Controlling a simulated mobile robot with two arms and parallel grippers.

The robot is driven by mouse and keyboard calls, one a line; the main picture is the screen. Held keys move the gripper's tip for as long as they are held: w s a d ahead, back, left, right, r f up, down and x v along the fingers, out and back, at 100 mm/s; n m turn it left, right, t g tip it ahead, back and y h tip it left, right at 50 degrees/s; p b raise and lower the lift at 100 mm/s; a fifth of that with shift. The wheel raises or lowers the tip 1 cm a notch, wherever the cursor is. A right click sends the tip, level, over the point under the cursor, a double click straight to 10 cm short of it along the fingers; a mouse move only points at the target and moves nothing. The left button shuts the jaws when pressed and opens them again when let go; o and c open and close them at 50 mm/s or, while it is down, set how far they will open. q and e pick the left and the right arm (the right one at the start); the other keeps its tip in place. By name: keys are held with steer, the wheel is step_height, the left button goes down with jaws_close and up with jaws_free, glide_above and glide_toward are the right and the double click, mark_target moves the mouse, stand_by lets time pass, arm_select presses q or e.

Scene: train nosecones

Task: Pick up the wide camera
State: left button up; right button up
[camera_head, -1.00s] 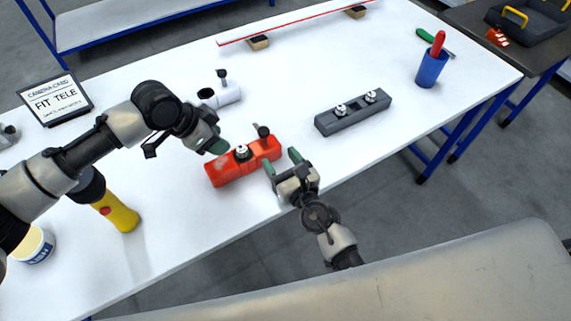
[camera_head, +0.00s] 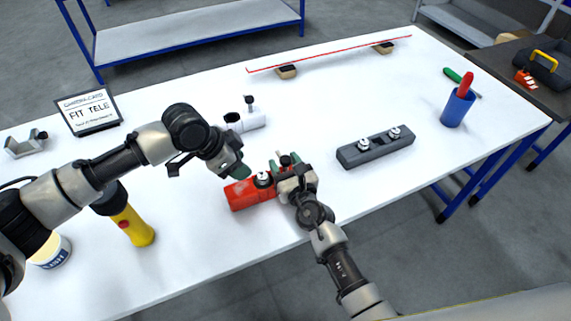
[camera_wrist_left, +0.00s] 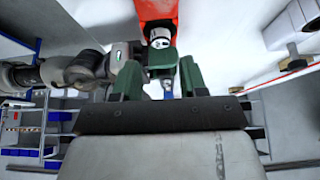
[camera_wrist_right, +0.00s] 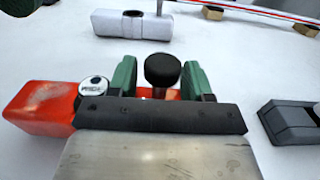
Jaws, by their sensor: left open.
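A red block (camera_head: 246,194) lies on the table, with a small silver-and-black camera (camera_head: 264,179) on top. In the right wrist view the label on this camera (camera_wrist_right: 93,88) seems to read WIDE, but it is small. A black knob (camera_wrist_right: 162,70) stands at the block's right part. My right gripper (camera_wrist_right: 161,82) is open, its green fingers on either side of the knob, with gaps visible. My left gripper (camera_head: 236,172) is open and empty, just left of and above the block. In the left wrist view the camera (camera_wrist_left: 160,38) shows beyond its fingers.
A grey holder (camera_head: 375,150) with two similar cameras stands to the right. A white block (camera_head: 245,122) with a black knob is behind. A yellow flashlight (camera_head: 133,225), a card (camera_head: 90,110) reading FIT TELE and a blue cup (camera_head: 457,108) are also on the table.

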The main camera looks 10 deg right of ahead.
mark_target(261, 175)
steer(key=c, duration=0.8)
arm_select(q)
steer(key=shift+o, duration=1)
arm_select(e)
steer(key=shift+c, duration=0.2)
arm_select(q)
steer(key=shift+o, duration=0.7)
steer(key=shift+w+d+r, duration=0.1)
steer(key=shift+w+r, duration=0.15)
step_height(261, 175, up, 4)
steer(key=w+m+g+y, duration=0.1)
steer(key=w+m+g, duration=0.1)
steer(key=m, duration=0.3)
steer(key=x, duration=1.2)
steer(key=shift+s+f, duration=0.1)
steer(key=shift+s, duration=0.15)
